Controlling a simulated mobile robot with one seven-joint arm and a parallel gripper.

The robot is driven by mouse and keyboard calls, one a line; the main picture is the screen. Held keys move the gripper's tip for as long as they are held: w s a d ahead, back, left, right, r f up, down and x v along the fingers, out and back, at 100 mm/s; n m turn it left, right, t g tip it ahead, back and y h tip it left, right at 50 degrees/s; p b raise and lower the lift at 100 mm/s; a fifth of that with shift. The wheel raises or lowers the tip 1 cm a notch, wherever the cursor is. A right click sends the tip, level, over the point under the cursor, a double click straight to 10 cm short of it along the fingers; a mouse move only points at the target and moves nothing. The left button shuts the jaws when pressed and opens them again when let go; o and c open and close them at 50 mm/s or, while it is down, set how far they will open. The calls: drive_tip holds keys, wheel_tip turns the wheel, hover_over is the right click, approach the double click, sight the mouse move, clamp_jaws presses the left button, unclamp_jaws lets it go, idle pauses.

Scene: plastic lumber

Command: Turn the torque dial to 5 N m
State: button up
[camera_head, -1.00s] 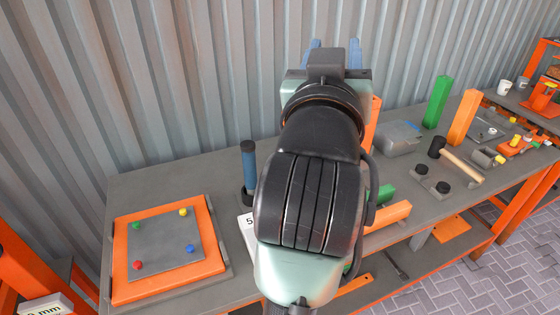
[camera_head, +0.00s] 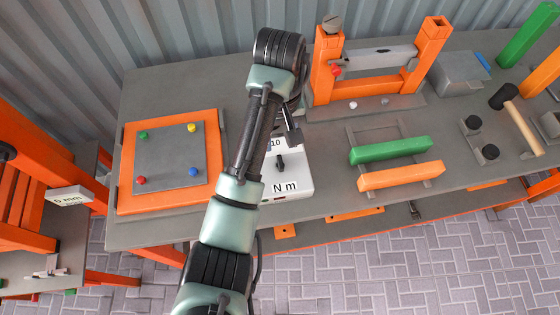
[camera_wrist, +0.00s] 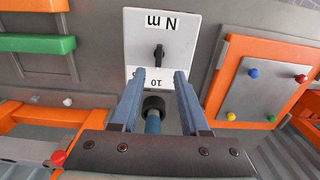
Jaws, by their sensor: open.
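The torque dial is a white box marked "N m" (camera_head: 284,187) on the grey bench, with a black bar-shaped knob (camera_head: 280,163). The box also shows in the wrist view (camera_wrist: 165,18), upside down, with the knob (camera_wrist: 159,52) lengthwise in the picture. A "10" mark lies on the wall side of the knob; I cannot read a 5 mark, and the exact pointer reading is unclear. My gripper (camera_wrist: 160,74) is open and empty. Its blue fingers lie either side of the knob's line, apart from it. In the head view my arm partly hides the dial.
A blue-handled tool with a black collar (camera_wrist: 153,103) stands just behind the dial. An orange-framed board (camera_head: 125,180) with coloured pegs is to the left. Green (camera_head: 390,150) and orange bars (camera_head: 400,175) lie right. An orange frame (camera_head: 325,65) stands behind them.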

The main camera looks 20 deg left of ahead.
sight(280, 161)
wheel_tip(280, 161, down, 9)
drive_tip(key=shift+r+p, duration=0.2)
drive_tip(key=shift+p, duration=0.15)
drive_tip(key=shift+w, duration=0.1)
clamp_jaws()
